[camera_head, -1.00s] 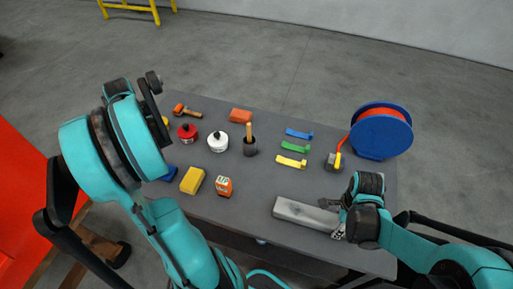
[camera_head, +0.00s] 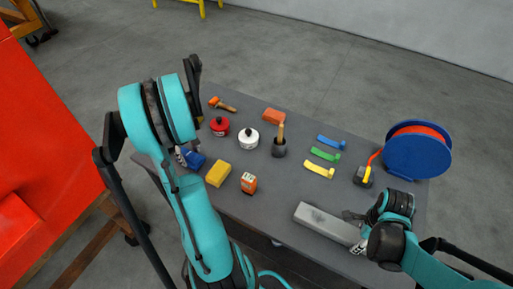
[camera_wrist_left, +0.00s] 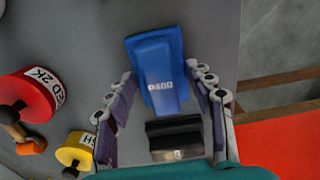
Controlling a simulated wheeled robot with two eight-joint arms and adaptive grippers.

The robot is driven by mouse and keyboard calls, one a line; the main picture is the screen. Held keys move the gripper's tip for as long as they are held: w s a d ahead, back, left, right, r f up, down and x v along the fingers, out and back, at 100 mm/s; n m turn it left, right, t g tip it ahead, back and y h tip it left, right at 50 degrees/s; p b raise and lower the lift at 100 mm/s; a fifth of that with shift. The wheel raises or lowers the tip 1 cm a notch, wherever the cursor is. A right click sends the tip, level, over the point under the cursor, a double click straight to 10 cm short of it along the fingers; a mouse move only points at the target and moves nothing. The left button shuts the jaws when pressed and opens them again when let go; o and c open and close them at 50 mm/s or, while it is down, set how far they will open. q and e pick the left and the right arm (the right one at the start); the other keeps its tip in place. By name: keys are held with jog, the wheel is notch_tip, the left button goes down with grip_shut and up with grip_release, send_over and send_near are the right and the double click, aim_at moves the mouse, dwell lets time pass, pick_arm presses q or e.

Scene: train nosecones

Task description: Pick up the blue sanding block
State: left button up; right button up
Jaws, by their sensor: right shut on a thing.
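The blue sanding block (camera_head: 196,159) lies near the table's left edge, partly hidden by my left arm in the head view. In the left wrist view the blue block (camera_wrist_left: 158,70), with white print, sits between the spread fingers of my left gripper (camera_wrist_left: 161,76). The fingers are open on either side, with a gap visible on both sides. In the head view my left gripper (camera_head: 183,156) is mostly hidden behind my arm. My right gripper (camera_head: 357,244) is shut on the end of a long grey block (camera_head: 322,220) at the table's front right.
A yellow block (camera_head: 218,174) and an orange-white box (camera_head: 248,183) lie right of the blue block. Coloured strips (camera_head: 323,154) and a blue reel (camera_head: 418,150) are further right.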

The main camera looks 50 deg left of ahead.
pick_arm(q)
grip_shut()
notch_tip(320, 180, up, 10)
jog(key=shift+r, duration=0.1)
dwell(0.4)
